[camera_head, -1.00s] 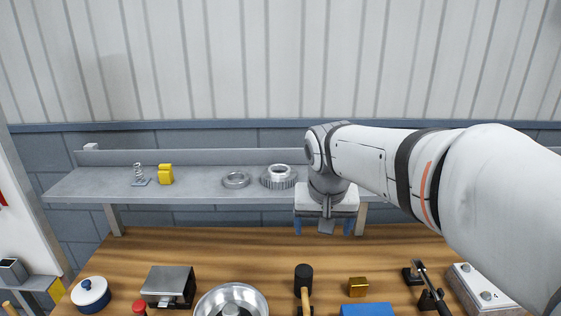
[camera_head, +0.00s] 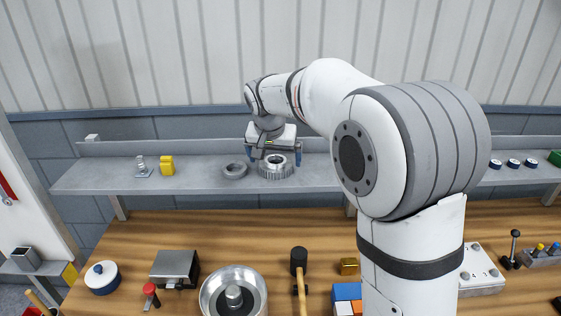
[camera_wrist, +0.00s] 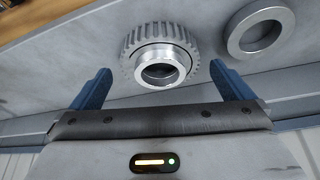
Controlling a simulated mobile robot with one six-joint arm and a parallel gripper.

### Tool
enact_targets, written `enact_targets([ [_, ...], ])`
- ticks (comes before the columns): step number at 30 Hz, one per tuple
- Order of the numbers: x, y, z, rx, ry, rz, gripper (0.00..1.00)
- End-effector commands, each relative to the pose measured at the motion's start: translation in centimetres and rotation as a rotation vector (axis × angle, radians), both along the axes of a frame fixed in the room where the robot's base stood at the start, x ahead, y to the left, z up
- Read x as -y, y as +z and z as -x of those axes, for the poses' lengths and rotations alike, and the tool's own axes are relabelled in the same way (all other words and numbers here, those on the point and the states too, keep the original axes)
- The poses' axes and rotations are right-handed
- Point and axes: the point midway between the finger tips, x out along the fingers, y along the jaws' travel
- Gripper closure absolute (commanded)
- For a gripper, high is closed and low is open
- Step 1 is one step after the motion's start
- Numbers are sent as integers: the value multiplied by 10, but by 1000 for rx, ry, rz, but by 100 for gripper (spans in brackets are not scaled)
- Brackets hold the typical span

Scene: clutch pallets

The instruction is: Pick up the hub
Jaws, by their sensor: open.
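The hub (camera_head: 276,168) is a silver toothed ring with a smooth raised collar and a central hole. It lies on the grey shelf. In the wrist view the hub (camera_wrist: 161,58) is at upper centre, ahead of the space between the two blue fingers. My gripper (camera_head: 272,154) is just above and behind the hub in the head view. It also shows in the wrist view (camera_wrist: 156,82), open and empty, its fingers apart on either side. I cannot tell whether a finger touches the hub.
A plain metal ring (camera_head: 235,170) lies just left of the hub, and also shows in the wrist view (camera_wrist: 261,30). A yellow part (camera_head: 167,165) and a spring (camera_head: 141,166) stand farther left on the shelf (camera_head: 205,178). A steel bowl (camera_head: 207,297) is on the wooden table.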

Motion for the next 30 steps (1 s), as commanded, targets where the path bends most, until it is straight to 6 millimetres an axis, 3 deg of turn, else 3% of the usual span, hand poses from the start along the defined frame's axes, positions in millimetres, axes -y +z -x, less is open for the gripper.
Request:
enact_targets([
  [4, 2, -15, -6, -1, -1, 0, 0],
  [12, 2, -18, -7, 1, -1, -1, 0],
  [30, 1, -18, -7, 0, 1, -1, 49],
])
